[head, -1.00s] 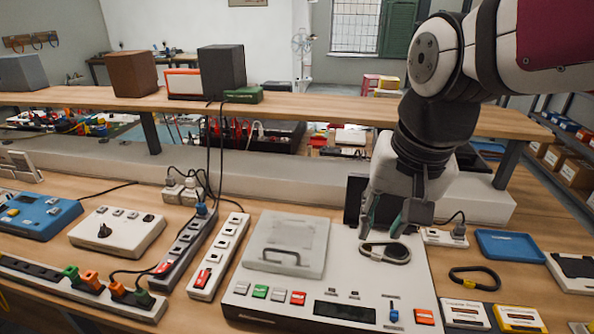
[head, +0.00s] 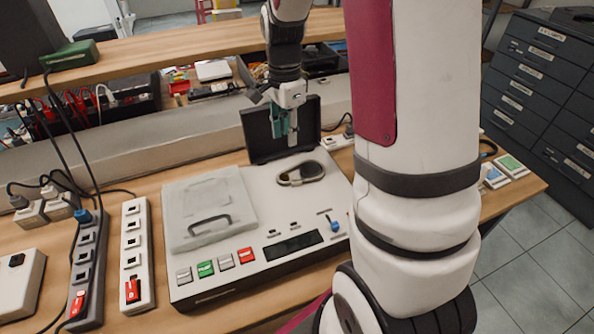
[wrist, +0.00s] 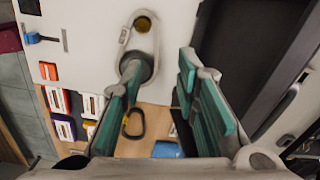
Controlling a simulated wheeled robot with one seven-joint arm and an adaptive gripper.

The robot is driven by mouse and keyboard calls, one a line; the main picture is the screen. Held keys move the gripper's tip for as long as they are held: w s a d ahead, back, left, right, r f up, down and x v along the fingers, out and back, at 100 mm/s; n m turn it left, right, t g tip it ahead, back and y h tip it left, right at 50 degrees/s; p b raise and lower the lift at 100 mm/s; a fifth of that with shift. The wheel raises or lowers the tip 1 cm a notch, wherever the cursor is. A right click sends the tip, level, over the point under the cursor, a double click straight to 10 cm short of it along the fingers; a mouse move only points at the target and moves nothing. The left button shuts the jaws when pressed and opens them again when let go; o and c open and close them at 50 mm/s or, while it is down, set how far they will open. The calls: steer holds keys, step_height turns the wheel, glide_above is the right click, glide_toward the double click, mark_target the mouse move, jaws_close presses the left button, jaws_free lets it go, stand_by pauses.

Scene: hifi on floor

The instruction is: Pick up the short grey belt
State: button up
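A grey oval loop (head: 302,173) lies on the white top of the deck machine (head: 265,215), in front of its raised black lid (head: 258,128). In the wrist view the loop (wrist: 126,38) appears around two round parts, one brass-coloured and one dark. I cannot tell surely whether it is the short grey belt. My gripper (head: 285,132) points down above the deck, behind the loop and in front of the lid. In the wrist view my gripper (wrist: 160,70) is open, with teal pads apart and nothing between them. The left finger partly covers the loop's near end.
A dark loop (wrist: 133,124) lies on the wooden table beyond the deck in the wrist view. A clear cover with a handle (head: 210,208) sits on the deck's left. Power strips (head: 137,255) stand left of it. A shelf (head: 170,50) crosses behind. My arm hides the right side.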

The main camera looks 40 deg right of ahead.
glide_above(289, 168)
steer(key=f, duration=0.4)
steer(key=shift+w+f, duration=0.2)
steer(key=shift+f, duration=0.2)
steer(key=shift+s+f+p, duration=0.15)
steer(key=shift+f, duration=1.2)
steer(key=shift+s+f+p, duration=0.15)
steer(key=shift+f, duration=1.2)
jaws_close()
